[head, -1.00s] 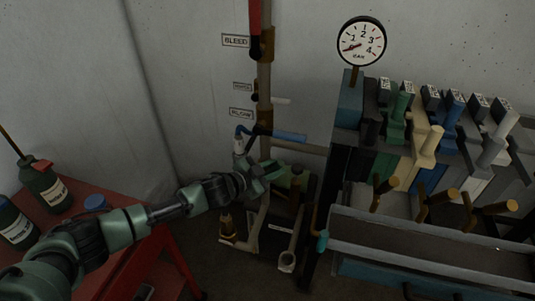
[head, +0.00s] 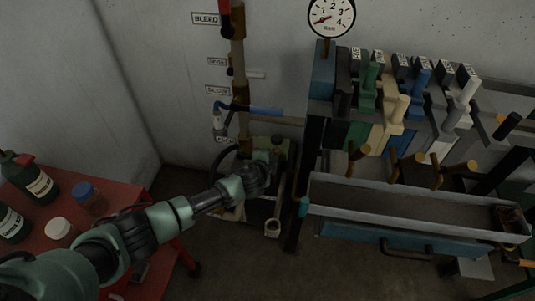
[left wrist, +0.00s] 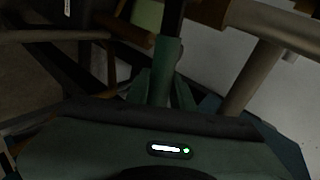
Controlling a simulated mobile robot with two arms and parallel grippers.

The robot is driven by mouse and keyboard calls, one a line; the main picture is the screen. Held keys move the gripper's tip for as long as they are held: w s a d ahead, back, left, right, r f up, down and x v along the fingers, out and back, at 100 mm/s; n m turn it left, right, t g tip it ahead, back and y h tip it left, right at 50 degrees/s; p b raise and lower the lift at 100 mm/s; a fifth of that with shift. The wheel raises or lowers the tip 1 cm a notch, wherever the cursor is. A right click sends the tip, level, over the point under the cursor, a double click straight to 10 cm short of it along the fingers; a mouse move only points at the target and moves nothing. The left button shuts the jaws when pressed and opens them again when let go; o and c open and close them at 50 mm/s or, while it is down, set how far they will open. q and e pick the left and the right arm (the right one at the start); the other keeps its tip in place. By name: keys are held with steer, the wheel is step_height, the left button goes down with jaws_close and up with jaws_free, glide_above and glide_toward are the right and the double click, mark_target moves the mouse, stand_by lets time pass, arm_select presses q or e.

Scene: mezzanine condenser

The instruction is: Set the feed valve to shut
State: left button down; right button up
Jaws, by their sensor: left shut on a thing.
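My left gripper (head: 268,165) is low beside the vertical pipe (head: 238,60), in front of the bottom fittings. In the left wrist view, a green lever grip (left wrist: 166,65) with a dark stem lies between its fingers (left wrist: 165,98), which are shut on it. My wrist hides most of the lever in the head view. A small label (head: 227,139) beside the pipe is too blurred to read, so I cannot confirm that this is the feed valve. My right gripper is not in view.
A blue lever (head: 265,111) sticks out right from the pipe, just above my gripper. A red lever (head: 225,15) is higher up. Right are coloured plates (head: 395,115), a gauge (head: 331,17) and a trough (head: 400,205). A red cart (head: 120,197) with bottles stands left.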

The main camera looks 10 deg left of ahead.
arm_select(q)
steer(key=shift+f+m+y, duration=0.4)
steer(key=shift+f+y, duration=0.1)
steer(key=shift+f, duration=0.4)
steer(key=c, duration=1.2)
jaws_free()
steer(key=v, duration=0.7)
steer(key=shift+s+r, duration=0.25)
steer(key=shift+s, duration=0.05)
